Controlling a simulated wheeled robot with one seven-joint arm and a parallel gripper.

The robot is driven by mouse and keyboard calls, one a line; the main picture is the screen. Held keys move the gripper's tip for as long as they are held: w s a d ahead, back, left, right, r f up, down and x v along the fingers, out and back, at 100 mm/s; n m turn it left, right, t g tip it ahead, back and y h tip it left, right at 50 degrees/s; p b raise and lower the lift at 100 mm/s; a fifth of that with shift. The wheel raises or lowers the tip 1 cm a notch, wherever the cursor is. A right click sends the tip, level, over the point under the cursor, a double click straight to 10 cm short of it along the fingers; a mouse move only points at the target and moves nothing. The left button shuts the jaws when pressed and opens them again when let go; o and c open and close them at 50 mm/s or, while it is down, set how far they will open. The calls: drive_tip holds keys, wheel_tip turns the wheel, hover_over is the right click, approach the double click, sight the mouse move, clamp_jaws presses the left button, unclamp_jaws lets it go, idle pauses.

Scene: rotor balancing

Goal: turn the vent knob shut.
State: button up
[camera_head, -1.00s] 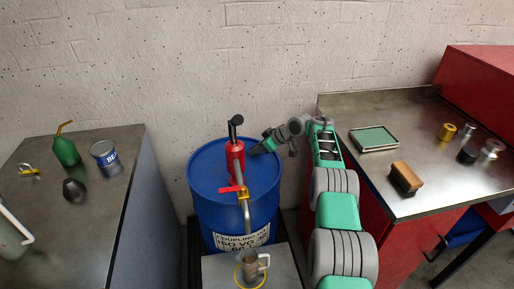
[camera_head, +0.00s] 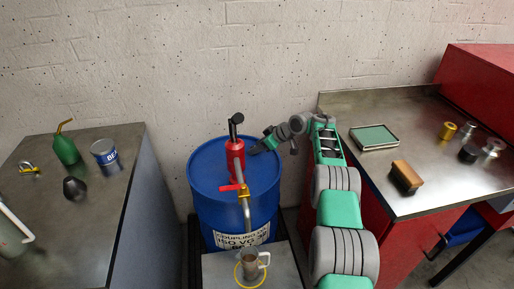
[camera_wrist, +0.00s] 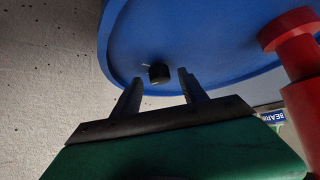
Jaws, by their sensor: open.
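The vent knob (camera_wrist: 159,73) is a small black cylinder on the blue drum's top, seen in the wrist view. My gripper (camera_wrist: 158,88) is open, its two fingers apart, with the knob showing between and just beyond the fingertips. The fingers do not appear to touch it. In the head view my gripper (camera_head: 257,149) is low over the right side of the blue drum's top (camera_head: 208,165). The knob cannot be made out there, hidden by or lost near the gripper. A pale mark shows beside the knob in the wrist view.
A red pump (camera_head: 235,160) stands on the drum, left of my gripper; it also shows in the wrist view (camera_wrist: 298,60). A metal jug (camera_head: 250,266) stands on the stand below the spout. Benches lie left (camera_head: 105,215) and right (camera_head: 440,190). The wall is behind.

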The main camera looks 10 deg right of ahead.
drive_tip(key=v, duration=0.7)
drive_tip(key=shift+d+r, duration=0.1)
drive_tip(key=w+a+m+h, duration=0.1)
drive_tip(key=m, duration=0.1)
drive_tip(key=w+a+r+m+h+p, duration=0.1)
drive_tip(key=a+m+h, duration=0.1)
drive_tip(key=shift+w+a+p, duration=0.2)
drive_tip(key=shift+w+p, duration=0.1)
drive_tip(key=shift+w, duration=0.05)
drive_tip(key=f+m+h, duration=0.1)
drive_tip(key=f, duration=0.1)
drive_tip(key=a+f+m+g+h+p, duration=0.1)
drive_tip(key=f+m, duration=0.1)
drive_tip(key=w+f+m+h+p, duration=0.1)
drive_tip(key=f+m, duration=0.1)
drive_tip(key=shift+a, duration=0.4)
drive_tip(key=shift+c, duration=0.5)
